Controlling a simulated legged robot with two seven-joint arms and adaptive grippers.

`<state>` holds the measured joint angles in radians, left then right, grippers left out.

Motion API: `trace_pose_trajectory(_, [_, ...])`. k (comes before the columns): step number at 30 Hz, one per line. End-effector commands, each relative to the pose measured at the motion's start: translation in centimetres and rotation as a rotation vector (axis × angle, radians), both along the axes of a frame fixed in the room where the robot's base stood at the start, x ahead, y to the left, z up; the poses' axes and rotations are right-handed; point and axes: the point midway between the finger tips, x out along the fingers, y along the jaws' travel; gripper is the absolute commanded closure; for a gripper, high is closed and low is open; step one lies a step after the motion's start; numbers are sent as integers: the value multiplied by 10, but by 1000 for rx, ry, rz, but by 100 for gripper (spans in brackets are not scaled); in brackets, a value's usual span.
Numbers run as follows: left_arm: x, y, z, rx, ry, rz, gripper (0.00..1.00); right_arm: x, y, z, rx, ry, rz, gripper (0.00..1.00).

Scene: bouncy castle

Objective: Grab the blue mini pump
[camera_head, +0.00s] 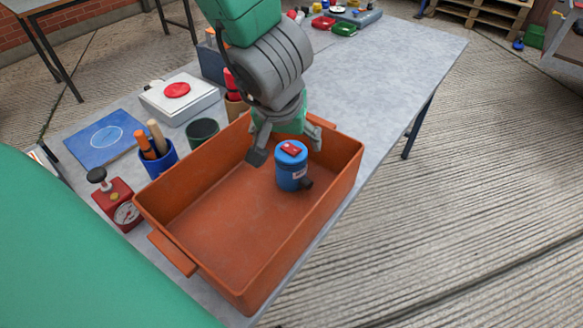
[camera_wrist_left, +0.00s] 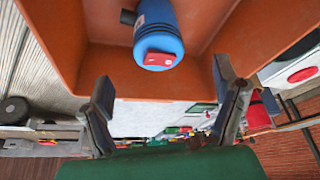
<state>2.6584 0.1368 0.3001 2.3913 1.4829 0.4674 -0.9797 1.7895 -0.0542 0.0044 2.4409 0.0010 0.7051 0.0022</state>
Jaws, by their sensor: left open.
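The blue mini pump (camera_head: 291,168) stands upright in the orange crate (camera_head: 344,172), towards its far right end. It is a blue cylinder with a red piece on its top and a dark outlet low on one side. In the left wrist view the pump (camera_wrist_left: 158,28) is ahead of the fingers, inside the crate. My left gripper (camera_head: 288,147) is open and empty, above the far end of the crate, its fingers spread just behind and to the sides of the pump's top. In the left wrist view, both fingers (camera_wrist_left: 165,102) are wide apart with nothing between them. My right gripper does not show.
The crate walls rise around the pump. Left of the crate stand a red gauge (camera_head: 119,205), a blue cup with handles (camera_head: 157,158), a dark green can (camera_head: 203,134) and a white box with a red disc (camera_head: 180,98).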

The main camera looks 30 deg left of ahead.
Motion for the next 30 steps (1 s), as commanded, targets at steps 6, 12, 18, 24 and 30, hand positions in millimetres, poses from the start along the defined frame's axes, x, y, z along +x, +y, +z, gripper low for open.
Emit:
trace_pose_trajectory(6, [15,6,-47,1,2,2,18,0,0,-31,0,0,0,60])
trace_pose_trajectory(12, [22,8,-61,2,1,1,18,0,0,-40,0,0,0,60])
trace_pose_trajectory(18, [26,11,-72,0,1,1,18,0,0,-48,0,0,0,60])
trace_pose_trajectory(24, [36,13,-102,-1,2,2,18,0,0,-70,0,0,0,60])
trace_pose_trajectory(30, [41,16,-110,1,0,0,18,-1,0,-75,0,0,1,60])
